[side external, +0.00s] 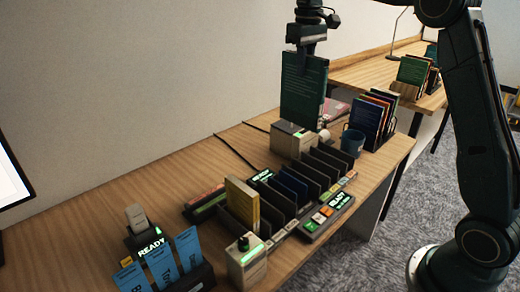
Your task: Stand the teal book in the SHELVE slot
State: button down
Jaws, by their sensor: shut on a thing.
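The teal book (303,92) hangs upright from my gripper (307,44), which is shut on its top edge. The sorter rack (318,172) has several dark dividers forming slots. A yellow book (243,205) stands in a slot at its near left end, and a dark blue book (291,186) stands near the middle. Small coloured tags run along the rack's front edge. I cannot read which one says SHELVE.
A pale box (292,141) and a dark blue cup (352,142) stand behind the rack. A bin of coloured books (372,118) is at the back right. A READY panel (328,215) lies in front. Blue cards (188,250) stand front left. Bare wood lies left.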

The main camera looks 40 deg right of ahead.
jog(key=d+f, duration=0.1)
jog(key=f, duration=0.3)
jog(key=s+d+f, duration=0.1)
jog(key=f, duration=0.4)
jog(key=d+f, duration=0.1)
jog(key=f, duration=0.4)
jog(key=shift+s+d+f, duration=0.2)
jog(key=shift+d, duration=0.2)
jog(key=shift+f, duration=0.2)
notch_tip(320, 180, down, 9)
jog(key=shift+f, duration=0.15)
dwell(0.4)
jog(key=shift+f, duration=0.55)
dwell(0.7)
jog(key=c, duration=1.3)
grip_release()
jog(key=shift+o, duration=0.2)
